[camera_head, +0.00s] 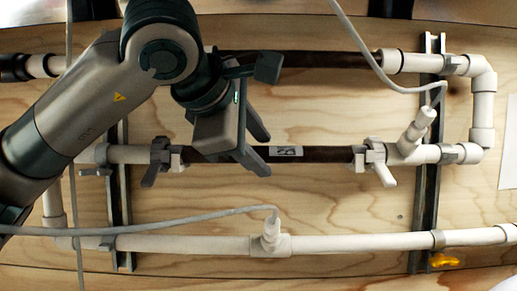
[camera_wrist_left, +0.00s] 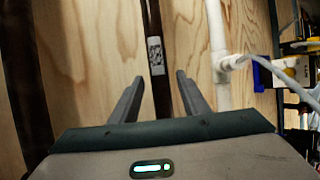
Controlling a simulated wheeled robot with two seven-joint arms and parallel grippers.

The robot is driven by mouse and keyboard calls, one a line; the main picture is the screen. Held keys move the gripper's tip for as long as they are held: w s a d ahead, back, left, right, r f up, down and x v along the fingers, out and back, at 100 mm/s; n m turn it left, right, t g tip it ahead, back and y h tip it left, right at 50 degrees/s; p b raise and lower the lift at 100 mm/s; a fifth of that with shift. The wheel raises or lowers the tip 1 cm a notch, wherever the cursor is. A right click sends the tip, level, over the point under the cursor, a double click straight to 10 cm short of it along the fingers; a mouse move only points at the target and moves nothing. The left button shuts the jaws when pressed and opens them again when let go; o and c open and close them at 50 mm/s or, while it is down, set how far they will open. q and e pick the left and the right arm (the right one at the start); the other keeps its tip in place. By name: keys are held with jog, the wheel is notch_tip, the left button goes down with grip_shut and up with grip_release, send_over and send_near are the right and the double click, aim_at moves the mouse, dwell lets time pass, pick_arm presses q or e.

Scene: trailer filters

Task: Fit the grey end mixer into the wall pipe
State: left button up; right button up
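I take this tube for the mixer, but cannot tell for sure. It also shows in the left wrist view (camera_wrist_left: 158,95), running between my fingers. My left gripper (camera_head: 264,150) is open, its two fingers on either side of the tube's line, with a gap to the tube on each side in the wrist view. The gripper hides part of the tube's left half. My right gripper is not in view.
Another dark tube (camera_head: 300,59) runs along the upper pipe. A white pipe (camera_head: 345,243) runs below, with a grey cable (camera_head: 150,226) joined to its tee. Dark vertical rails (camera_head: 425,200) carry the pipes on the plywood wall (camera_head: 340,105). A yellow item (camera_head: 444,260) is at lower right.

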pick_arm(q)
jog(key=shift+r, duration=0.2)
jog(key=shift+s+a, duration=0.1)
jog(key=shift+s, duration=0.05)
jog(key=b+v, duration=0.4)
jog(key=v, duration=0.7)
jog(key=shift+s+r, duration=0.25)
jog(key=shift+s, duration=0.05)
jog(key=shift+f, duration=0.1)
dwell(0.3)
